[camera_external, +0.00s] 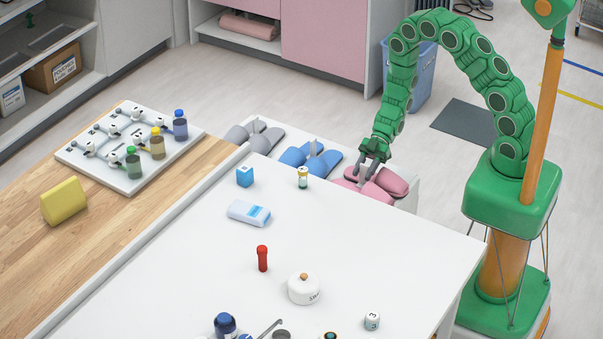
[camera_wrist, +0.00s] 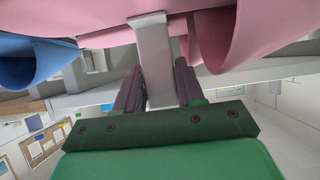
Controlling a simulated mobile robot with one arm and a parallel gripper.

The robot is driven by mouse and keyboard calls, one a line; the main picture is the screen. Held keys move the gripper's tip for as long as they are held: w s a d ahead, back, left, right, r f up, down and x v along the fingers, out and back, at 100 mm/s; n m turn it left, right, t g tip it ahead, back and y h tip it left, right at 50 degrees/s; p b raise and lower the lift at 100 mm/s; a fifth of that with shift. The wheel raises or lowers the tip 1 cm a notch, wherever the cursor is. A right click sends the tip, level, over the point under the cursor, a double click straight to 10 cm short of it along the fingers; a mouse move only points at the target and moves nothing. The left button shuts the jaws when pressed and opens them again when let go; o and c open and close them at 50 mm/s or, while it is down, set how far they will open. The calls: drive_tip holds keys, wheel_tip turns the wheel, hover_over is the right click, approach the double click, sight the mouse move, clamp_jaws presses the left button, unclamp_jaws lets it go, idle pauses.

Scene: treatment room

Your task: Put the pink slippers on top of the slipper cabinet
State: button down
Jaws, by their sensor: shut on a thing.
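The pink slippers (camera_external: 392,183) are side by side at the right end of a row of slippers, just behind the white table. My gripper (camera_external: 372,160) reaches down to them from above and partly covers them. In the wrist view the pink slippers (camera_wrist: 245,30) fill the top. A pale grey upright bar (camera_wrist: 152,60) meets them and stands between the two dark fingers of my gripper (camera_wrist: 158,80), which are shut on it. I cannot tell whether the slippers are lifted. A white cabinet with a pink door (camera_external: 323,38) stands at the back; I cannot tell if it is the slipper cabinet.
Blue slippers (camera_external: 310,158) and grey slippers (camera_external: 254,136) stand left of the pink ones. The white table (camera_external: 200,265) in front carries a white pot (camera_external: 303,289), a red bottle (camera_external: 262,258) and small items. A blue bin (camera_external: 424,75) stands behind my arm.

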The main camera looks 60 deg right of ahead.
drive_tip(key=shift+f, duration=0.5)
drive_tip(key=c, duration=0.6)
unclamp_jaws()
drive_tip(key=shift+d, duration=0.1)
drive_tip(key=shift+v, duration=3.85)
